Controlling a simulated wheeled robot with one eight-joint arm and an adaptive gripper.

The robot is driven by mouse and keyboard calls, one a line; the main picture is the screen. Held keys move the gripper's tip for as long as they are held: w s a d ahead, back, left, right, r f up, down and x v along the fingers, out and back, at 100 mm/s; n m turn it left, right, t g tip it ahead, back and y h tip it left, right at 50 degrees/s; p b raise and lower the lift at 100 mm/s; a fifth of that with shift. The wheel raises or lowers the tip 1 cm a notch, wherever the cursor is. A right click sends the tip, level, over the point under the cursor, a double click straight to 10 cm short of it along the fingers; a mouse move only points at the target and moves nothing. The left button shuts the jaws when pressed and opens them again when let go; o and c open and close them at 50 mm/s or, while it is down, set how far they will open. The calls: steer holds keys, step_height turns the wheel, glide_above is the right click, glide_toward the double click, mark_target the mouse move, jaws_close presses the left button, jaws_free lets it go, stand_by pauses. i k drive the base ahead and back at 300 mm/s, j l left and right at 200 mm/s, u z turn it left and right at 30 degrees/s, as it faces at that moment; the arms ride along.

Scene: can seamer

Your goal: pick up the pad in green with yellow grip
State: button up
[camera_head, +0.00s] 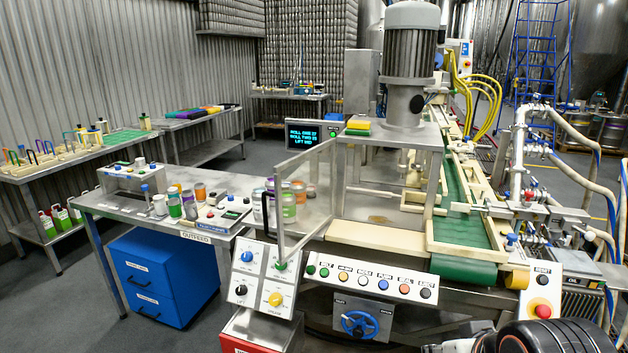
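The pad (358,126) is a small block with a yellow upper part and a green lower part. It lies flat on the steel top of the can seamer (410,131), left of the big grey motor and just right of the small display. Nothing touches it from above. Black and silver parts, apparently of my arm, show at the bottom right edge, far from the pad. My gripper's fingers cannot be made out in this view.
A display (303,134) and an open clear guard door (305,198) stand left of the seamer. The grey motor (411,50) rises beside the pad. A button panel (372,282) runs along the front. The outfeed table (190,225) holds several cans.

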mark_target(355, 128)
steer(key=i+j+z, duration=0.25)
steer(key=j, duration=0.6)
steer(key=j+z, duration=0.3)
steer(key=j, duration=0.55)
steer(key=k+j+z, duration=0.1)
steer(key=j+z, duration=0.15)
steer(key=j, duration=0.65)
steer(key=k+j+z, duration=0.1)
steer(key=j+z, duration=0.2)
steer(key=j, duration=0.6)
